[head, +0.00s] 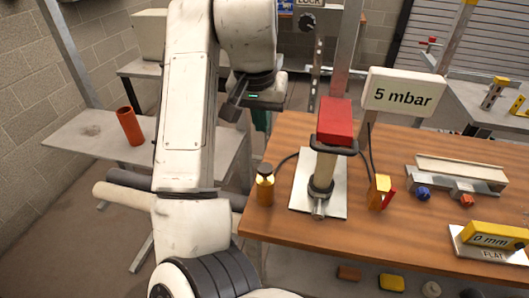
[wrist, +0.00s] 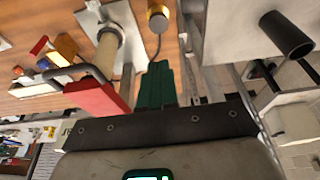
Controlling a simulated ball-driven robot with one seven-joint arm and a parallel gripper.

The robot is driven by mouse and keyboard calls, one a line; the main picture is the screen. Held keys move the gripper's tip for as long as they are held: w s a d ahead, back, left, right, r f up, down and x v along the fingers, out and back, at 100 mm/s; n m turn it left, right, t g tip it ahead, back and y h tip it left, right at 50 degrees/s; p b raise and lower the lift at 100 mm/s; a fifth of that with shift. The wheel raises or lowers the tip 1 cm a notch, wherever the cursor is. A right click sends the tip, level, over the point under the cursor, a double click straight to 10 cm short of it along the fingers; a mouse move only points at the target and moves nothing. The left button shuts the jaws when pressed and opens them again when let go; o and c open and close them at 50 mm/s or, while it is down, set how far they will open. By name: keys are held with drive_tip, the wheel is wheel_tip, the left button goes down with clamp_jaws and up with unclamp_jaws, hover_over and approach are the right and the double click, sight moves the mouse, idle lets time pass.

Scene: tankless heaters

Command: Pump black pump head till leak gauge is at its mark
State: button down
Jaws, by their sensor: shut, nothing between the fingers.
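A small brass cylinder (head: 265,190) with a black head (head: 264,170) stands upright at the table's left edge; I take it as the pump. In the wrist view the brass cylinder (wrist: 158,20) is at the top. I cannot tell which thing is the leak gauge. A pale upright column (head: 325,165) with a red block (head: 335,120) on top stands beside the pump, near a "5 mbar" sign (head: 402,95). My gripper (head: 260,121) is shut and empty, above and behind the pump, apart from it. Its dark green fingers show in the wrist view (wrist: 158,82).
A small yellow and red piece (head: 380,191) stands right of the column, and black hoses run to both sides. A metal rail fixture (head: 460,172) and a yellow "0 mm" block (head: 490,236) lie farther right. An orange cylinder (head: 130,126) stands on the left bench.

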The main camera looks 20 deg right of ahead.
drive_tip(key=p, duration=0.1)
hover_over(265, 169)
wheel_tip(265, 169, down, 12)
drive_tip(key=shift+a+r, duration=0.1)
drive_tip(key=shift+f+p, duration=0.3)
drive_tip(key=shift+f, duration=0.55)
drive_tip(key=shift+f, duration=1.35)
drive_tip(key=shift+s, duration=0.1)
drive_tip(key=shift+r, duration=0.4)
wheel_tip(265, 169, up, 4)
drive_tip(key=p, duration=0.3)
drive_tip(key=shift+f+p, duration=0.1)
drive_tip(key=shift+p, duration=0.3)
drive_tip(key=b+v, duration=0.2)
drive_tip(key=v, duration=0.8)
